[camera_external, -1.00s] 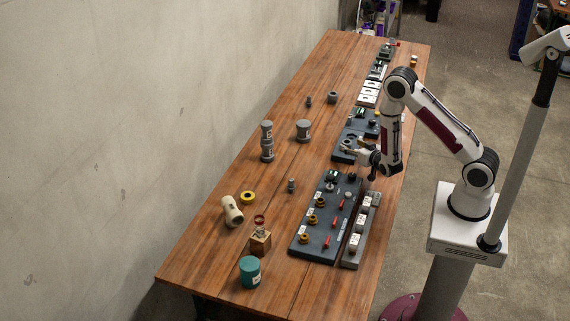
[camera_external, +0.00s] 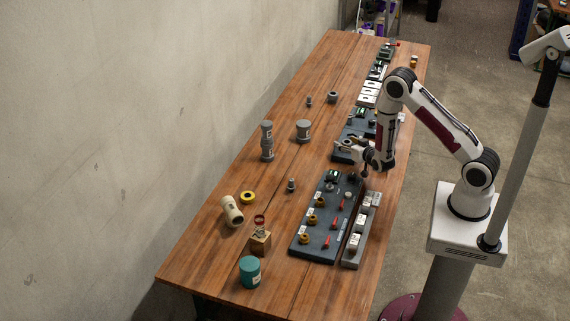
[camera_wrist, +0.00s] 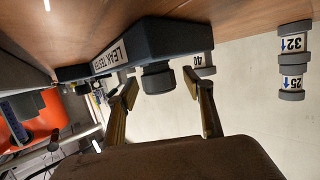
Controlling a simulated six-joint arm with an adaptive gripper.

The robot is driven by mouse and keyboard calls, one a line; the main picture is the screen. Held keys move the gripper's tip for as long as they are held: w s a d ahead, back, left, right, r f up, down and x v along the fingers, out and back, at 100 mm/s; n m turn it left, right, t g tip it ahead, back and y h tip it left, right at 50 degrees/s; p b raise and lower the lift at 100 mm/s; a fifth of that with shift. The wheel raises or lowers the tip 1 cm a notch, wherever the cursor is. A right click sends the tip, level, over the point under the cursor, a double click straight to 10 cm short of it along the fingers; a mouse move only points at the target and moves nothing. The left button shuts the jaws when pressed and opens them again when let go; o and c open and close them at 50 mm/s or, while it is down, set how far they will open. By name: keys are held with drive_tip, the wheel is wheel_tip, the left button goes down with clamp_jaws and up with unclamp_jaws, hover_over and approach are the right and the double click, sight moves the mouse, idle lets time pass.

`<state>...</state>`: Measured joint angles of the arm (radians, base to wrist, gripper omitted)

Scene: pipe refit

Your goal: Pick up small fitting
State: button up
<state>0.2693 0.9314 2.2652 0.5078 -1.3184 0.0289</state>
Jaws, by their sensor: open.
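A grey two-piece stack stands upright on the table left of my gripper; its upper, smaller fitting marked 25 (camera_wrist: 291,84) sits on the fitting marked 32 (camera_wrist: 295,44). The wrist view is upside down, so the 25 piece appears below. In the external view the stack shows with its upper fitting (camera_external: 267,129) and lower fitting (camera_external: 267,152). My gripper (camera_external: 340,146) is open and empty, apart from the stack. In the wrist view its fingers (camera_wrist: 160,76) spread in front of the dark leak tester (camera_wrist: 150,42) and its round port. Which fitting is meant is not certain.
A grey fitting (camera_external: 303,130), apparently the one marked 40 (camera_wrist: 205,66), stands between stack and leak tester. A dark valve panel (camera_external: 325,225) and grey rail (camera_external: 352,250) lie nearer. A teal jar (camera_external: 250,270) stands near the front. The wood around the stack is clear.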

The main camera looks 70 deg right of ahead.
drive_tip(key=c, duration=1.2)
drive_tip(key=shift+r, duration=0.2)
wheel_tip(320, 180, up, 10)
drive_tip(key=shift+f, duration=0.15)
idle(0.6)
